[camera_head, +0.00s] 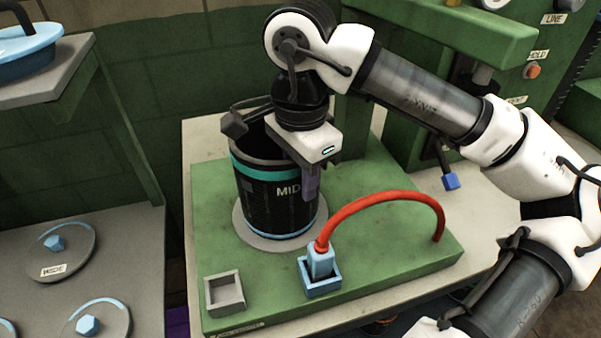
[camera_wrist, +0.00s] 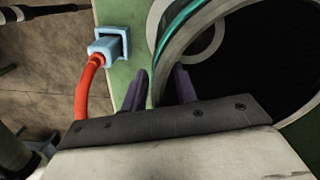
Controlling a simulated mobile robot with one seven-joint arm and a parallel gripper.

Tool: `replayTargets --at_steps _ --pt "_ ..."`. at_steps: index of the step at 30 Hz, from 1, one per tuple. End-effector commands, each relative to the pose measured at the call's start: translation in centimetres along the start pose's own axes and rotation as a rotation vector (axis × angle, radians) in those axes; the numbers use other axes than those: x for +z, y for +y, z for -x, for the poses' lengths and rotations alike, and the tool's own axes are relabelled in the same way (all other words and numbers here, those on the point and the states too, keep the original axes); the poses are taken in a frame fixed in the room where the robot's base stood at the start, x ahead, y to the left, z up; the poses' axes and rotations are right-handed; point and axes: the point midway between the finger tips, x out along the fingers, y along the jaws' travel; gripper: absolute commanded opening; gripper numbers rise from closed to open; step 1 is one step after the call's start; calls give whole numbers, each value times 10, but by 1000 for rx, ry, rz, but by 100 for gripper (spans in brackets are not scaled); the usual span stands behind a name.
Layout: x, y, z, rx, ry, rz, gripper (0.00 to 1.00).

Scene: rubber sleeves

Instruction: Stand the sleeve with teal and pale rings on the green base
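The black sleeve (camera_head: 270,205) with a teal ring, a thin pale edge and the label MID stands upright over the pale round disc (camera_head: 250,238) on the green base (camera_head: 385,250). Whether its bottom touches the disc is hard to tell. My gripper (camera_head: 311,190) reaches down over the sleeve's right rim. In the wrist view my gripper's two purple fingers (camera_wrist: 161,88) straddle the sleeve's wall (camera_wrist: 172,50), one outside and one inside the dark opening, close on both sides of it. The inner finger is hidden in the head view.
A red cable (camera_head: 385,204) arches from a blue plug (camera_head: 321,260) in a blue socket to the base's right side. An empty grey square socket (camera_head: 224,293) is at the front left. Discs, one labelled WIDE (camera_head: 62,252), lie on a grey surface at left. A green machine stands behind right.

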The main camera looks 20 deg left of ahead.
Motion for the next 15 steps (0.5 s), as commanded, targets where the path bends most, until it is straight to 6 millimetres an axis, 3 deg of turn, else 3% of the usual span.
replayTargets --at_steps 5,15 --pt "0 -1 14 -1 3 -1 29" --pt "0 0 88 -2 4 -4 29"
